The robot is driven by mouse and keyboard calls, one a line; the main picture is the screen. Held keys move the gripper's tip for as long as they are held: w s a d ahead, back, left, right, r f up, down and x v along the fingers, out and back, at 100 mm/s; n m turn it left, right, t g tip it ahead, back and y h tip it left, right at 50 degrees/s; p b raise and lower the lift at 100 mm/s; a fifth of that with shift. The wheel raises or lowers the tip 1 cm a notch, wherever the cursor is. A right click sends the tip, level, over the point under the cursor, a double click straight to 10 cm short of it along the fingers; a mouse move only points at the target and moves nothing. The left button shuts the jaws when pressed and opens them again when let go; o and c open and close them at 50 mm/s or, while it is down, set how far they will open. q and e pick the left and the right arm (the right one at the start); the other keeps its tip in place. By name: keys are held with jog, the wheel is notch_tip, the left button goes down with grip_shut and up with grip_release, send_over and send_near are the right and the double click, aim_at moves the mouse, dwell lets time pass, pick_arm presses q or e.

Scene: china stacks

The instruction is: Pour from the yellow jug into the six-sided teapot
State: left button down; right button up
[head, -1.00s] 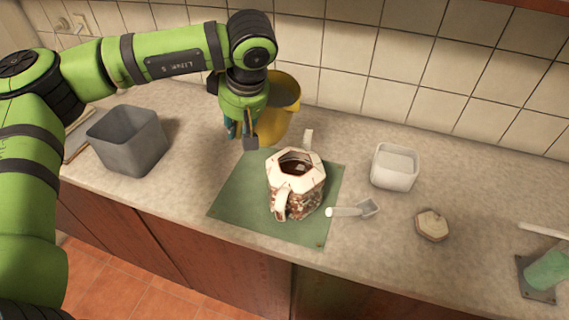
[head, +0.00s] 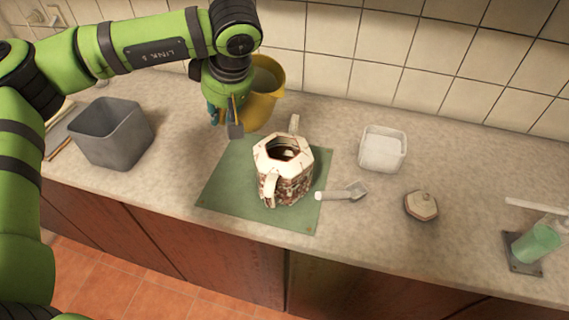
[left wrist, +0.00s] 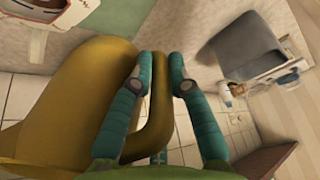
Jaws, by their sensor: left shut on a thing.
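The yellow jug (head: 262,112) is upright near the back wall, partly behind my left gripper (head: 225,118). In the left wrist view the jug (left wrist: 60,95) fills the left side, and my left gripper (left wrist: 166,75) is shut on its handle (left wrist: 158,105). I cannot tell whether the jug's base touches the counter. The six-sided teapot (head: 292,190), white with a brown pattern, stands on a green mat (head: 225,184), to the right of and nearer than the jug. Its top is open and shows something dark inside. My right gripper is not in view.
A grey bin (head: 112,142) stands at the left. Right of the teapot are a small scoop (head: 342,194), a white square container (head: 382,152) and a six-sided lid (head: 421,206). A green cylinder on a stand (head: 535,245) is at the far right. The tiled wall closes the back.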

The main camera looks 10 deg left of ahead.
pick_arm(q)
jog(key=shift+r, duration=0.25)
dwell(0.3)
jog(key=shift+y, duration=0.3)
jog(key=shift+w+a+f+t+b, duration=0.1)
jog(key=shift+t+b, duration=0.2)
jog(key=shift+b, duration=0.2)
jog(key=shift+y, duration=0.3)
jog(key=shift+w+a+t+y+b, duration=0.15)
jog(key=shift+t+y+b, duration=0.3)
jog(key=shift+b, duration=0.45)
dwell(0.6)
jog(key=shift+y, duration=0.45)
jog(key=shift+w+r+p, duration=0.4)
jog(key=shift+w+r, duration=0.2)
jog(key=shift+w, duration=0.35)
jog(key=shift+w+r+p, duration=0.35)
jog(key=shift+w+r, duration=0.3)
jog(key=shift+w, duration=0.25)
jog(key=shift+w+r+p, duration=0.4)
jog(key=shift+w+r, duration=0.2)
jog(key=shift+w, duration=0.35)
dwell(1.6)
